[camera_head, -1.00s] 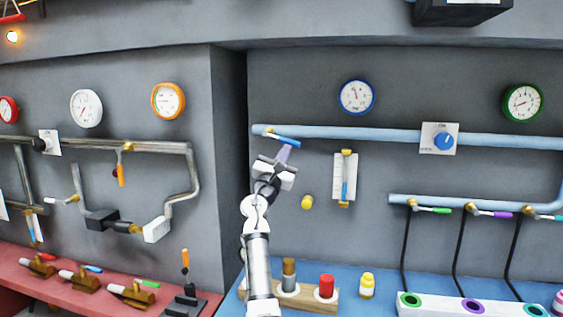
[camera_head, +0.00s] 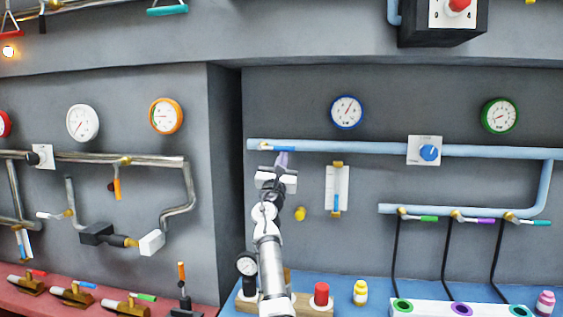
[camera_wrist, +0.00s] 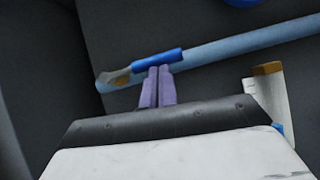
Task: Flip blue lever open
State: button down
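The blue lever (camera_head: 271,148) is at the left end of the upper light-blue pipe (camera_head: 370,150), on a brass valve (camera_head: 264,146). Its handle lies about in line with the pipe. In the wrist view the blue lever (camera_wrist: 157,62) runs from its metal neck towards the right, along the pipe (camera_wrist: 240,46). My gripper (camera_head: 283,156) is just below the handle. In the wrist view the purple fingers of my gripper (camera_wrist: 159,72) are together, tips at the handle's lower edge. They look shut with nothing between them; whether they touch the handle I cannot tell.
A blue-rimmed gauge (camera_head: 347,112) hangs above the pipe, its needle pointing up and right. A blue dial (camera_head: 429,152) sits on the pipe to the right. A yellow knob (camera_head: 300,213) and a white panel (camera_head: 338,189) are right of my arm.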

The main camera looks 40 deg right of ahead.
jog(key=shift+d, duration=0.1)
jog(key=d+f+b+v, duration=0.1)
jog(key=f+b+v, duration=0.1)
jog(key=v, duration=1.1)
jog(key=shift+w+d+b, duration=0.25)
jog(key=shift+w+b, duration=0.05)
jog(key=shift+b, duration=0.15)
jog(key=shift+f, duration=0.1)
